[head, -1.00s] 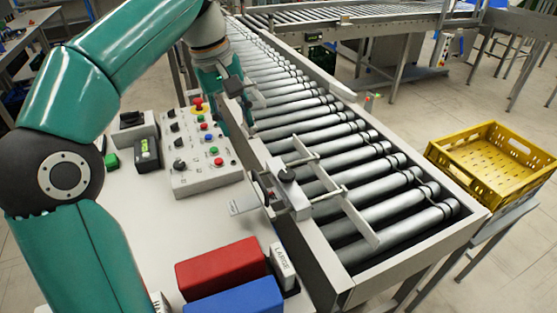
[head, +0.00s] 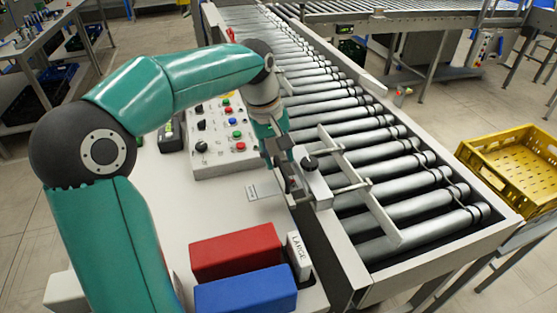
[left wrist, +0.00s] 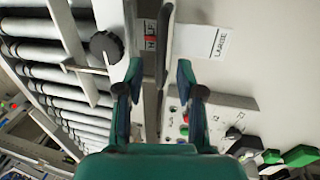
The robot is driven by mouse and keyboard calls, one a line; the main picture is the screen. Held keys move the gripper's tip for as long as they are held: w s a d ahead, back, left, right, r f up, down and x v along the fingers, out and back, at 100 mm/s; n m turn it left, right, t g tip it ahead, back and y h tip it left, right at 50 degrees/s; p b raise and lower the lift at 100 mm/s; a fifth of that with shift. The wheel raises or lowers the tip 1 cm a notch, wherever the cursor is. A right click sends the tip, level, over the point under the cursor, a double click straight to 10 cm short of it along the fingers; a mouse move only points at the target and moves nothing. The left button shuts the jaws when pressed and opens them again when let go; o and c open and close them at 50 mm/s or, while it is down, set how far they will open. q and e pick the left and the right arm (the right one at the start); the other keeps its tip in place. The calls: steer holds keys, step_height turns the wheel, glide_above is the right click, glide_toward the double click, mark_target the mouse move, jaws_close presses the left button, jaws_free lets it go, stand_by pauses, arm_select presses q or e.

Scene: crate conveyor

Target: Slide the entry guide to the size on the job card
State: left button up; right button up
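The entry guide (head: 362,190) is a pale metal rail over the conveyor rollers, on a bracket with a black knob (head: 310,163). In the left wrist view the knob (left wrist: 106,46) is left of the fingers. A flat white card (head: 262,190) lies beside the bracket; in the left wrist view this card (left wrist: 216,42) reads LARGE. A scale with a red mark (left wrist: 150,40) shows there, partly hidden. My left gripper (left wrist: 160,75) is open, with a dark upright handle (left wrist: 165,42) between its fingers ahead; contact cannot be told. My right gripper is out of view.
The button panel (head: 215,140) is behind my left arm. A yellow crate (head: 510,170) stands at the right.

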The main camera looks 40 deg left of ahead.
arm_select(q)
steer(key=shift+w+d+f, duration=0.1)
steer(key=shift+w+f, duration=0.05)
steer(key=shift+f, duration=0.65)
steer(key=shift+c, duration=0.3)
jaws_close()
